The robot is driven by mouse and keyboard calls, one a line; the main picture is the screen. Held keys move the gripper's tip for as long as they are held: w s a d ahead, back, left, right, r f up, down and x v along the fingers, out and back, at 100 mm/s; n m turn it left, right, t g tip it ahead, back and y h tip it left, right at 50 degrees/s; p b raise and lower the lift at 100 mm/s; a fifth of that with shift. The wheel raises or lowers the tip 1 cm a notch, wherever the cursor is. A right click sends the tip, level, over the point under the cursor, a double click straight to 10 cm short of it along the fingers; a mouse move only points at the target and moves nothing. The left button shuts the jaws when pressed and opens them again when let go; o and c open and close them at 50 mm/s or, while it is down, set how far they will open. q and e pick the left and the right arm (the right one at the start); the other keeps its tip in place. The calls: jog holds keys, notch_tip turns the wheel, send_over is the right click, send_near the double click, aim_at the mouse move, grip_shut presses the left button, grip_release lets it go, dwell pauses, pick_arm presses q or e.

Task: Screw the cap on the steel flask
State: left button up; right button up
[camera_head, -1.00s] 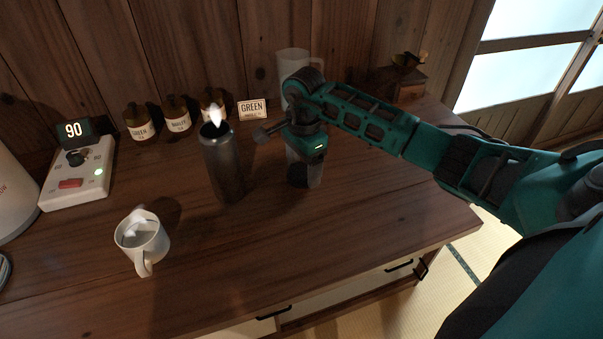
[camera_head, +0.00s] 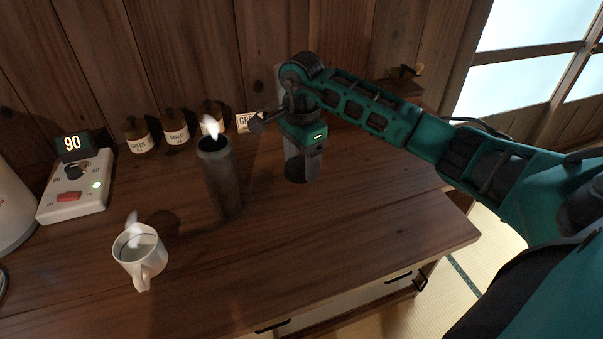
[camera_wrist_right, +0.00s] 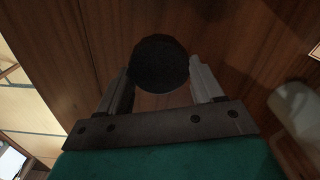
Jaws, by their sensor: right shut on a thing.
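The steel flask (camera_head: 222,185) is a dark upright cylinder left of my right gripper. Its top is open, and a pale plume of steam stands above it. My right gripper (camera_head: 301,172) points down, to the right of the flask and apart from it. It is shut on a round black cap (camera_head: 294,171). The wrist view shows the cap (camera_wrist_right: 159,63) between the two grey fingers of the right gripper (camera_wrist_right: 161,72). The cap appears a little above the table, though the gap is hard to judge. My left gripper is not in view.
A steaming white mug (camera_head: 141,262) stands at the front left. A control box (camera_head: 72,190) reading 90 is at the left. Several labelled jars (camera_head: 176,135) and a partly hidden sign (camera_head: 247,122) line the back wall. The wooden table (camera_head: 330,240) is clear in front.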

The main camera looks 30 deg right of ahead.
aim_at(302, 164)
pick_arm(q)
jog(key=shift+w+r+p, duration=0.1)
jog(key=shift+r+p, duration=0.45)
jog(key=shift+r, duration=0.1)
pick_arm(e)
notch_tip(302, 164, up, 15)
jog(key=shift+f, duration=0.15)
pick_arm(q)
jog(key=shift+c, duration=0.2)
